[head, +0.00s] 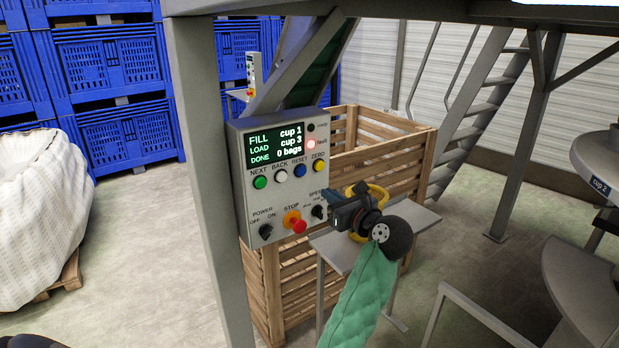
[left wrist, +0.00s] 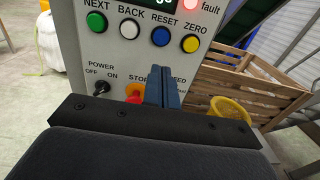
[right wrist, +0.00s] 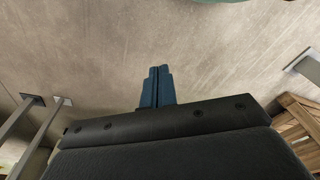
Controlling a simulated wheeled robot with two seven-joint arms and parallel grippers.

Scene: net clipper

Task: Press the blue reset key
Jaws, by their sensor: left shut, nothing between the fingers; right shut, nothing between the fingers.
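The blue reset key (head: 299,170) is on the grey control panel (head: 243,203), between the white BACK key (head: 280,175) and the yellow ZERO key (head: 319,165). In the left wrist view the blue reset key (left wrist: 161,37) shows uncovered, just above my fingertips. My left gripper (head: 328,198) is shut and empty, in front of the panel's lower right; its fingers point at the panel. It also shows in the left wrist view (left wrist: 163,72), apart from the key in the picture. My right gripper (right wrist: 159,72) is shut and empty over the bare floor.
The red stop button (head: 299,226) and dark knobs sit low on the panel. The fault lamp (head: 311,144) glows pinkish red. A wooden crate (head: 378,155) stands behind. A yellow net ring (head: 378,192) is on a small grey table (head: 345,250). A grey post (head: 205,170) stands left.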

